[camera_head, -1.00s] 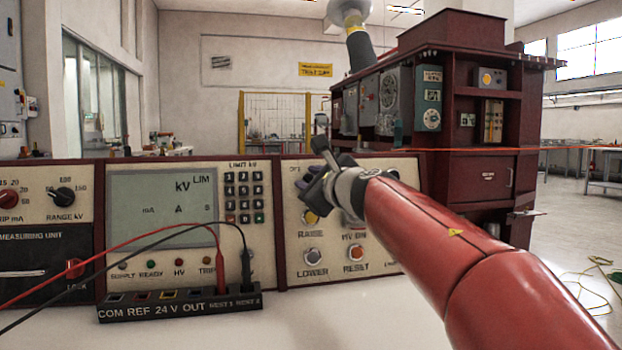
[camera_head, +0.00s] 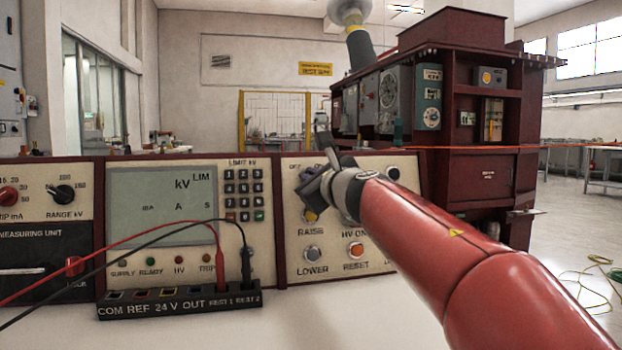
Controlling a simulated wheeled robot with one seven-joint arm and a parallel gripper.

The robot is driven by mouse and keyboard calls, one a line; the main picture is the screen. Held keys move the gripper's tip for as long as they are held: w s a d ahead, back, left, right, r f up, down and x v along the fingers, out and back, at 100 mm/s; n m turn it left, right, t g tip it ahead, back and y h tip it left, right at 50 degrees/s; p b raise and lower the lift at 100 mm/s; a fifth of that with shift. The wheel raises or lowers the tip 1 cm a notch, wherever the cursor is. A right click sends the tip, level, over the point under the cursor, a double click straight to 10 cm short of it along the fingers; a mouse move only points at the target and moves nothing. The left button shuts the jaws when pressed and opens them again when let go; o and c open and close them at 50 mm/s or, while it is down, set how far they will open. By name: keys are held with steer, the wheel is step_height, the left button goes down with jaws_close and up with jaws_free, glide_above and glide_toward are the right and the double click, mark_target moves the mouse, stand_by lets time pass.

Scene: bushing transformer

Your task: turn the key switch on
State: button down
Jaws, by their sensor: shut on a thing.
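The control panel (camera_head: 285,262) with the RAISE, LOWER and RESET buttons stands on the white desk, right of the display. My gripper (camera_head: 309,190) is at the upper left of this panel section, against its face below a small, partly readable label. It is shut on the key of the key switch, which the fingers and wrist hide. The key's exact angle cannot be seen. My red arm reaches in from the lower right.
The LOWER button (camera_head: 312,252) and RESET button (camera_head: 355,249) are clear below. Red and black leads plug into a terminal strip (camera_head: 180,304) at left. A dark red transformer cabinet (camera_head: 480,185) stands behind.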

steer(key=m+h, duration=0.1)
steer(key=m, duration=0.1)
steer(key=m+t+h, duration=0.1)
steer(key=m, duration=0.2)
steer(key=shift+m, duration=0.3)
steer(key=m+h, duration=0.1)
steer(key=m, duration=0.1)
steer(key=m+t, duration=0.1)
steer(key=m, duration=0.1)
steer(key=shift+m+h+b, duration=0.4)
steer(key=m+h, duration=0.1)
steer(key=m, duration=0.1)
steer(key=m+h, duration=0.1)
steer(key=m, duration=0.2)
steer(key=shift+m, duration=0.3)
steer(key=shift+d+m+h, duration=0.1)
steer(key=shift+m+h, duration=0.7)
steer(key=shift+m, duration=1.5)
steer(key=c, duration=1.6)
jaws_free()
